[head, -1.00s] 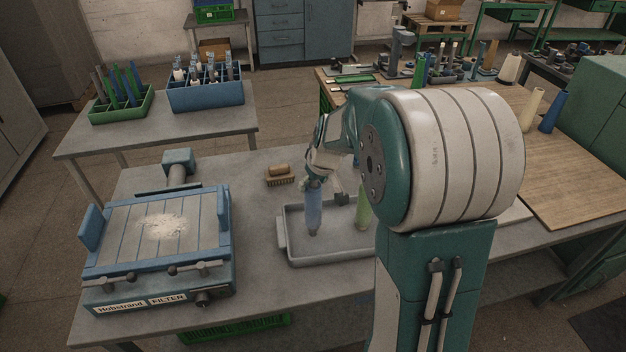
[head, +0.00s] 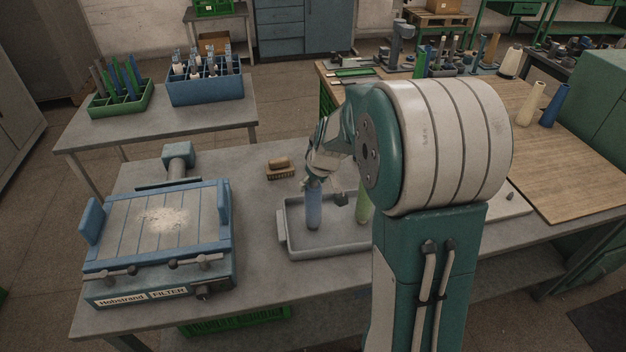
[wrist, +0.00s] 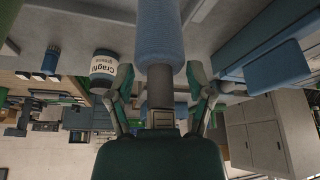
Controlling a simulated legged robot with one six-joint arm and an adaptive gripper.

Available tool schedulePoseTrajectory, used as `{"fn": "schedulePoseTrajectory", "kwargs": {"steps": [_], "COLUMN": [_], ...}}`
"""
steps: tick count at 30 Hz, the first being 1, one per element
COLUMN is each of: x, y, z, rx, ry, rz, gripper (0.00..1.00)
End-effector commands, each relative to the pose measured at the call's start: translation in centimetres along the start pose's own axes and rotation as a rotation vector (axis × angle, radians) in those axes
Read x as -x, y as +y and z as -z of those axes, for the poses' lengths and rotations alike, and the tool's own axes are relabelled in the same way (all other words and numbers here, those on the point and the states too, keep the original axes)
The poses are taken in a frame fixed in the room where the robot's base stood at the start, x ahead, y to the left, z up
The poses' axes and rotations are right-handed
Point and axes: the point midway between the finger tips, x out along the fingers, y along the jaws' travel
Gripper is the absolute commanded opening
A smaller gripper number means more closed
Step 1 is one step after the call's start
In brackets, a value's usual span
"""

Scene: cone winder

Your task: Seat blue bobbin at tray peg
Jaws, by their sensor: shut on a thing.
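The blue bobbin (head: 314,208) stands upright over the left part of the shallow grey tray (head: 283,232) in the head view. My gripper (head: 315,182) is shut on its upper end. In the wrist view the blue bobbin (wrist: 158,38) extends away between the fingers of my gripper (wrist: 160,92). The bobbin's lower end appears close to the tray floor. No peg shows under it, and I cannot tell whether it is around one. A green bobbin (head: 363,208) stands in the tray to the right, partly hidden by my arm.
A wooden brush (head: 279,168) lies behind the tray. A blue filter press (head: 160,235) stands to the left. A jar (wrist: 103,68) shows in the wrist view. My arm hides the tray's right side.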

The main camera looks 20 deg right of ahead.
Motion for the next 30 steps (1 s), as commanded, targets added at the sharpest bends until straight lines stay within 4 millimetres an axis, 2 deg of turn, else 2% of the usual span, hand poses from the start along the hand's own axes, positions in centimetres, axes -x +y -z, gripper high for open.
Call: {"fn": "schedulePoseTrajectory", "kwargs": {"steps": [9,10,11,12,25,30], "x": [-0.1,-0.1,-0.1,-0.1,0.0,2.0], "y": [0.0,0.0,0.0,0.0,0.0,0.0], "z": [0.0,0.0,0.0,0.0,0.0,0.1], "rx": [0.000,0.000,0.000,0.000,0.000,0.000], "ry": [0.001,0.001,0.001,0.001,0.001,0.005], "rz": [0.000,0.000,0.000,0.000,0.000,-0.001], "gripper": [0.30,0.81,0.94,1.00,1.00,1.00]}}
